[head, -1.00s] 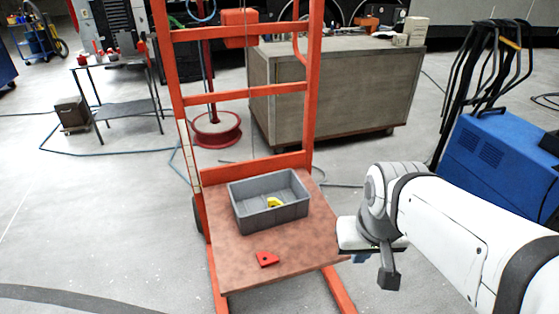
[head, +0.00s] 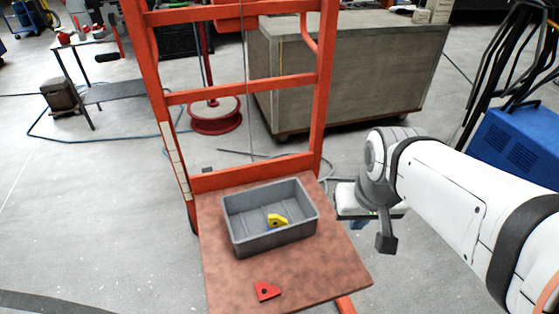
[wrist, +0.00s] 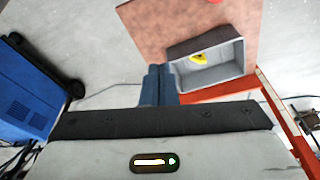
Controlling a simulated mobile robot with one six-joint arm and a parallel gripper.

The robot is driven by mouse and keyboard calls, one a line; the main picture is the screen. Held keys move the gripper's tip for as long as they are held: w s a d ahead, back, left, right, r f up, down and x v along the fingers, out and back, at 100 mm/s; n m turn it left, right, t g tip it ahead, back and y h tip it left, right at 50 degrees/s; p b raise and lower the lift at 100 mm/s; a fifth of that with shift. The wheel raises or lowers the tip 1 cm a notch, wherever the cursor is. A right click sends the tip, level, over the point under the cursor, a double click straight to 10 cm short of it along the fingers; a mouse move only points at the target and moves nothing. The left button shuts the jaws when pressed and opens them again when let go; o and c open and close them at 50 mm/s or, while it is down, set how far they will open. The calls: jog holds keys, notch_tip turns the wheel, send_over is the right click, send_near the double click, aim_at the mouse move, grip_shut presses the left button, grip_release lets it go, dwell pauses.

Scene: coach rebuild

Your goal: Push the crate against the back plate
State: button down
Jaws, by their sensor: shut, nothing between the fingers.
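The grey open crate (head: 245,243) sits upright on the reddish-brown board of an orange hand truck. It also shows in the wrist view (wrist: 182,77). The orange back plate (head: 250,172) stands along the board's rear edge. A narrow strip of board shows between it and the crate, so they look apart. A yellow part (head: 277,220) lies in the crate. My gripper (wrist: 158,70) has its blue fingers together and empty, beside the crate in the wrist view. In the head view it is at the board's right, mostly hidden behind my wrist.
A red part (head: 267,292) lies on the board (head: 330,272) in front of the crate. Orange uprights rise at the rear. A grey cabinet (head: 350,80) stands behind, a blue machine (head: 510,145) at the right.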

jog(key=w+a+f+n+g+b, duration=0.2)
jog(key=w+a+f, duration=0.5)
jog(key=w+f, duration=0.5)
jog(key=shift+n+g, duration=0.3)
jog(key=shift+n, duration=0.2)
jog(key=w+a+f, duration=0.2)
jog(key=f, duration=0.6)
jog(key=w+a+f+b, duration=0.1)
jog(key=w+a+f, duration=0.2)
jog(key=f, duration=0.6)
jog(key=w+a+f, duration=0.2)
jog(key=f, duration=0.6)
jog(key=shift+w+a+f+b, duration=0.15)
jog(key=shift+a+f+b, duration=0.15)
jog(key=shift+b, duration=0.1)
jog(key=shift+w+a, duration=0.15)
jog(key=shift+w, duration=0.35)
